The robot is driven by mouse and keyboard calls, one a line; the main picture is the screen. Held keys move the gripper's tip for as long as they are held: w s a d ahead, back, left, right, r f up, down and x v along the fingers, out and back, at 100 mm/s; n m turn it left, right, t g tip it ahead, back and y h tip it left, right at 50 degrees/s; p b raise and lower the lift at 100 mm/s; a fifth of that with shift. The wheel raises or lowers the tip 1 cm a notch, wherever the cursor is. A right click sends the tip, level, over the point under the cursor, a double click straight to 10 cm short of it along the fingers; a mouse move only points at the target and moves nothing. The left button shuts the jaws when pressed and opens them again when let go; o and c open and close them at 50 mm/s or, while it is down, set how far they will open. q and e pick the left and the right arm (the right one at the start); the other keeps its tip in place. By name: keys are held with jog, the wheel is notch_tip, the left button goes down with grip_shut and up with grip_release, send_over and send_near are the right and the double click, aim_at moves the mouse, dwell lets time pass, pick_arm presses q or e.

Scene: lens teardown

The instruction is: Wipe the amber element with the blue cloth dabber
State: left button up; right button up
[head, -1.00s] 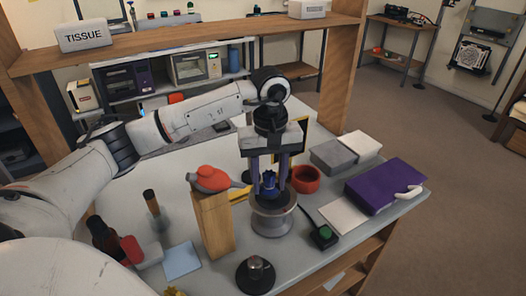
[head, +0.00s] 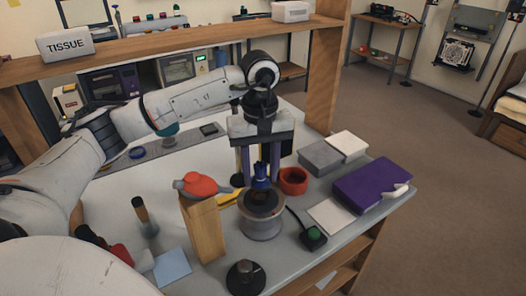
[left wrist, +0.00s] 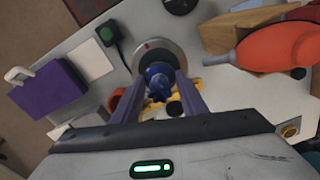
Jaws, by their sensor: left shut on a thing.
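My left gripper (head: 261,180) points down over a grey round stand (head: 260,226) with a dark top. It is shut on the blue dabber (head: 261,172), which is upright between its fingers. The dabber's lower end is at or just above the stand's top; I cannot tell whether it touches. In the left wrist view the dabber (left wrist: 158,78) sits between the two purple-grey fingers, in front of the stand's dark round rim (left wrist: 158,52). I cannot make out the amber element; the dabber and fingers cover the stand's middle. My right gripper is not in view.
A wooden block (head: 204,230) with a red blower (head: 200,185) on top stands close left of the stand. A red cup (head: 292,181) is behind right. A green button box (head: 313,237), a purple case (head: 370,185) and a black round base (head: 245,278) are nearby.

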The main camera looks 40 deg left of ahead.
aim_at(261, 164)
pick_arm(q)
jog(key=shift+w+r+p, duration=0.1)
jog(key=shift+r+p, duration=0.35)
jog(key=shift+r, duration=1.65)
